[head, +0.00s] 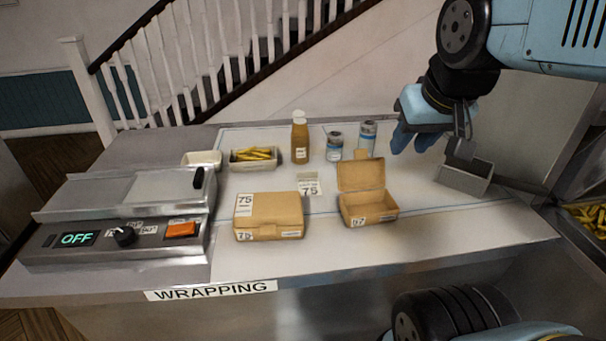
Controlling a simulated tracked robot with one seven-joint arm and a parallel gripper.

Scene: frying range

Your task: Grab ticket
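A small white ticket (310,188) printed "75" lies flat on the pale counter, between the two cardboard boxes and behind them. A closed box (272,213) at its front left has "75" labels on its lid and front. An open, empty-looking box (368,209) at its front right has a front label that seems to read "57". My gripper (418,138) hangs above the counter's right side, apart from the ticket and to its back right. Its fingers point down, nothing is seen held, and the gap between them is unclear.
A grey metal scoop-like container (464,178) sits below my gripper. Behind the ticket stand a sauce bottle (300,140), two shakers (334,147) and a tray of fries (240,160). A wrapping machine (120,225) showing "OFF" fills the left.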

